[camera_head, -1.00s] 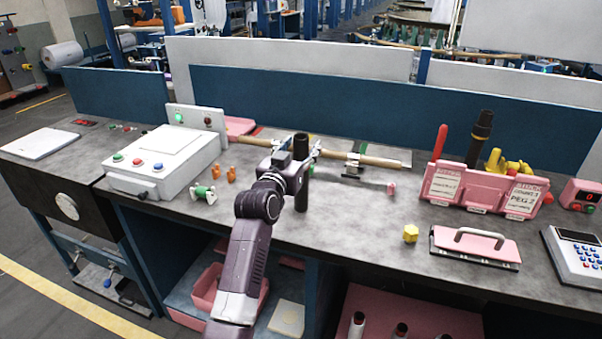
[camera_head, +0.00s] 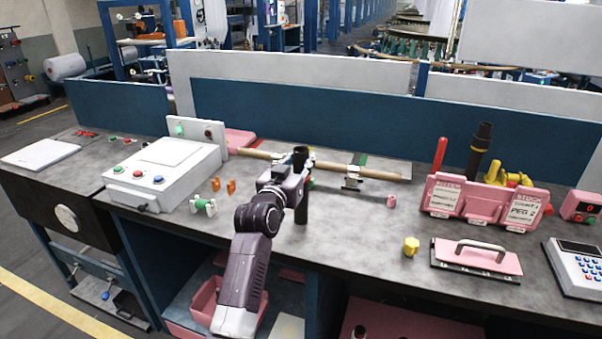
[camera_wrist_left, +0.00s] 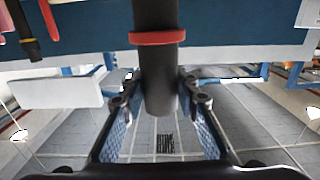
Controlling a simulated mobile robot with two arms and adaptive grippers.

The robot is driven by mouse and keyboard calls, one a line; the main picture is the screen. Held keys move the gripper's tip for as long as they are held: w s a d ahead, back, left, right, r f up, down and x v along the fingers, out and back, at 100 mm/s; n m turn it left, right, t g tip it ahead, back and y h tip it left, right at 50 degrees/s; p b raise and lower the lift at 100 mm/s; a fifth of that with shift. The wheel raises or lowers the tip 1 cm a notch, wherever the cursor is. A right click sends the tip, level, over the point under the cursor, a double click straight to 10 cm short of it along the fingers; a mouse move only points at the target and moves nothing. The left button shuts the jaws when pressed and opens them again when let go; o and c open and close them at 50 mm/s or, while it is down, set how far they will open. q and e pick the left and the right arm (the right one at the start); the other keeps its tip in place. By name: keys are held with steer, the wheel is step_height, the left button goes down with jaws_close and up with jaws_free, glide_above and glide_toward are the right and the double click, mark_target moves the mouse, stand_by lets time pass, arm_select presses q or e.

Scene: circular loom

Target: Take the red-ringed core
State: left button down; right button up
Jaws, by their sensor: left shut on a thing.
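The dark, upright core (camera_head: 301,208) is between the fingers of my left gripper (camera_head: 298,166), in front of the wooden rod near the middle of the bench. In the left wrist view the dark core (camera_wrist_left: 160,90) has a red ring (camera_wrist_left: 157,38) around it. The fingers of my left gripper (camera_wrist_left: 158,102) are on both sides of it, shut on it. The red ring does not show clearly in the head view. I cannot tell whether the core's lower end touches the bench. My right gripper is not in view.
A wooden rod (camera_head: 380,174) lies in supports behind the core. A white button box (camera_head: 165,170) stands left. A pink stock rack (camera_head: 482,206) with a dark core (camera_head: 480,145) stands right.

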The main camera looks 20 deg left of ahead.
arm_select(q)
step_height(320, 180, up, 20)
steer(key=b, duration=0.2)
stand_by(0.4)
steer(key=c, duration=2.2)
jaws_free()
steer(key=shift+c, duration=0.2)
jaws_close()
